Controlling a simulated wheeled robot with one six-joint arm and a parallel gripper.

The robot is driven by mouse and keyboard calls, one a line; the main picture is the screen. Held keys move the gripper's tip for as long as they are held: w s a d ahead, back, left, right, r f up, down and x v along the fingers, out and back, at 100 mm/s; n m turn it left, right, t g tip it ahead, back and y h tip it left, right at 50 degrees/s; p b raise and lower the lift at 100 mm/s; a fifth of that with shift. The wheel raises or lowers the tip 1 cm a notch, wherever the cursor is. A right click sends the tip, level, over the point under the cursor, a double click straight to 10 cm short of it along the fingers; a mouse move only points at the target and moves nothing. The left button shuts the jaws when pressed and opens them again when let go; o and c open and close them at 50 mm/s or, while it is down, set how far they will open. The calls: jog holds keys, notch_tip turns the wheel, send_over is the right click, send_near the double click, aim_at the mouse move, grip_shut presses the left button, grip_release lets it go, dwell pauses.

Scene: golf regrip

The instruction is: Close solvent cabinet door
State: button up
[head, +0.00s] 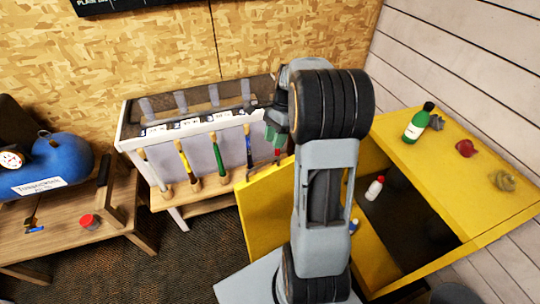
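The yellow solvent cabinet (490,205) stands at the right against the plank wall. Its yellow door (262,215) stands open, swung out to the left, and my arm hides part of it. Inside the dark interior, a white bottle with a red cap (374,188) is visible. My gripper (274,139) is at the end of the arm, above and behind the door's upper edge near the club rack. It appears apart from the door. It is small and partly hidden by my wrist, so its opening is unclear.
The rack (225,150) holds several clubs upright, close left of the door. A green bottle (416,124), a red item (466,148) and other small items stand on the cabinet top.

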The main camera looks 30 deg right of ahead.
jog(key=shift+x, duration=3.2)
jog(key=shift+c, duration=0.5)
grip_shut()
